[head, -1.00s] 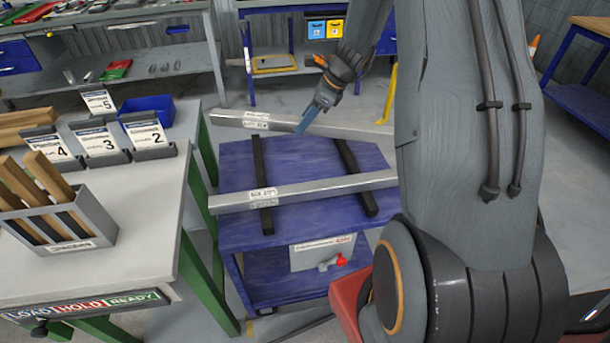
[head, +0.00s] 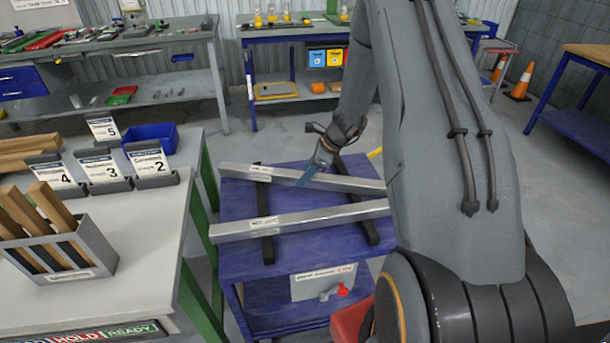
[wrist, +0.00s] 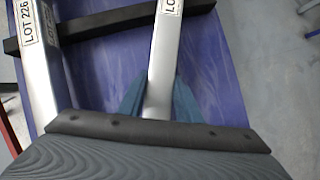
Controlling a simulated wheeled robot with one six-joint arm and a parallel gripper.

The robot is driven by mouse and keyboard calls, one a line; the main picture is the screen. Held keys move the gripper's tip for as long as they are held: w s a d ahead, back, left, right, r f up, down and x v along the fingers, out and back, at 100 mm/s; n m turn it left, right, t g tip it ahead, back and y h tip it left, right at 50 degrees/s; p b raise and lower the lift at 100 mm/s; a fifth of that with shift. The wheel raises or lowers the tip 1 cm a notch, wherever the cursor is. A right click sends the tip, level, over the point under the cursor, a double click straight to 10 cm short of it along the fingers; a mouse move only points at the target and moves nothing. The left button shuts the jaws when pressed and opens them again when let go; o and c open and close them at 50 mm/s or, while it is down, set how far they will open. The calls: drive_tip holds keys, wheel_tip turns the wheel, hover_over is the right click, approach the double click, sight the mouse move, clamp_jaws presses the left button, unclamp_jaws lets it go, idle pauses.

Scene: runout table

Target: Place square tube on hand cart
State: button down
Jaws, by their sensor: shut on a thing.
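My gripper (head: 312,172) is shut on the far square tube (head: 345,184), a long silver bar with a white label. In the wrist view, the blue fingers (wrist: 160,98) sit on both sides of this held tube (wrist: 164,55). The tube lies across the blue hand cart (head: 235,200), over its two black cross bars; I cannot tell whether it touches them. A second silver tube (head: 320,217) lies on the bars nearer to me, apart from the held one and at an angle to it. My arm hides the right ends of both tubes.
A white table (head: 150,225) at left holds number cards, a blue bin (head: 150,136) and a grey rack (head: 75,262) of wooden pieces. Workbenches stand behind. A valve with a red handle (head: 343,290) is on the cart's front. Floor is open behind the cart.

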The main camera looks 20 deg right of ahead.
drive_tip(key=shift+f, duration=0.2)
drive_tip(key=c, duration=1.3)
unclamp_jaws()
drive_tip(key=b+v, duration=0.2)
drive_tip(key=v, duration=0.9)
drive_tip(key=shift+w, duration=0.1)
drive_tip(key=shift+d+r, duration=0.1)
drive_tip(key=shift+r, duration=0.25)
drive_tip(key=s+a+r+n+g+h, duration=0.1)
drive_tip(key=s+a+r+n, duration=0.1)
drive_tip(key=s+a+n, duration=0.3)
drive_tip(key=s+a+r+n+h, duration=0.2)
drive_tip(key=s+a+n, duration=0.3)
drive_tip(key=s+n, duration=0.6)
drive_tip(key=s+a+r+n+g+h, duration=0.1)
drive_tip(key=s+a+r+n+h, duration=0.1)
drive_tip(key=s+a+n, duration=0.3)
drive_tip(key=shift+s+a+r+n+g, duration=0.1)
drive_tip(key=shift+s+a+n+g, duration=0.1)
drive_tip(key=shift+s+n, duration=0.75)
drive_tip(key=shift+s+a+r+n+g, duration=0.1)
drive_tip(key=shift+s+a+r+n, duration=0.1)
drive_tip(key=shift+s+n, duration=0.7)
